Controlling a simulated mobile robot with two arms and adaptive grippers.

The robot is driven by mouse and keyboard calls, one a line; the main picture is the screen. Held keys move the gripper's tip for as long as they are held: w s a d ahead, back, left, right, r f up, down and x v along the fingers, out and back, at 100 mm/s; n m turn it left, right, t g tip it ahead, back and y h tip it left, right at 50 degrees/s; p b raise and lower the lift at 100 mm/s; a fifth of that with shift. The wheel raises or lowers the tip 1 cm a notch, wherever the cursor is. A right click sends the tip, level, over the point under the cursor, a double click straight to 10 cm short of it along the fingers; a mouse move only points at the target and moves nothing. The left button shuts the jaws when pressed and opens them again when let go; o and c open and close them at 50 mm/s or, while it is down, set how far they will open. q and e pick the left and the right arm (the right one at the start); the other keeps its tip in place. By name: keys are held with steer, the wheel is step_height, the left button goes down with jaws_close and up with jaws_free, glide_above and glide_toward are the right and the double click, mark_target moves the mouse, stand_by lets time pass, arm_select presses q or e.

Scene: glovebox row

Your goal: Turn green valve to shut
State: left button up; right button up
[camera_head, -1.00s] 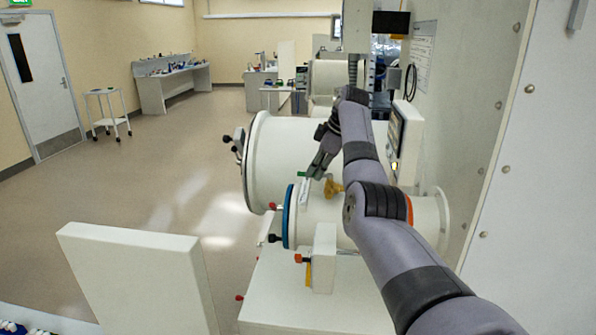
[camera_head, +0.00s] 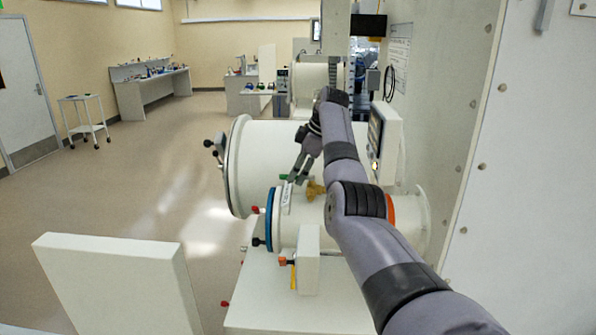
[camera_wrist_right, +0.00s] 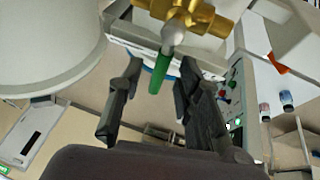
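The valve has a brass body (camera_wrist_right: 190,14) and a green-sleeved lever (camera_wrist_right: 158,76), seen large at the top middle of the right wrist view. In the head view the brass body (camera_head: 315,190) sits on top of the small white cylinder (camera_head: 342,213), and only a little green shows at the gripper. My right gripper (camera_wrist_right: 160,74) is open, with one finger on each side of the lever in the picture. I cannot tell whether either finger touches it. In the head view the right gripper (camera_head: 296,181) points down just left of the brass body. My left gripper is not in view.
A large white cylinder (camera_head: 270,150) with a round door stands behind the small one. A control panel (camera_head: 378,140) is right of my forearm. A white wall (camera_head: 520,190) closes the right side. A white panel (camera_head: 115,280) stands front left.

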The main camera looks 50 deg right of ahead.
steer(key=v, duration=1.2)
steer(key=shift+f, duration=0.1)
stand_by(0.7)
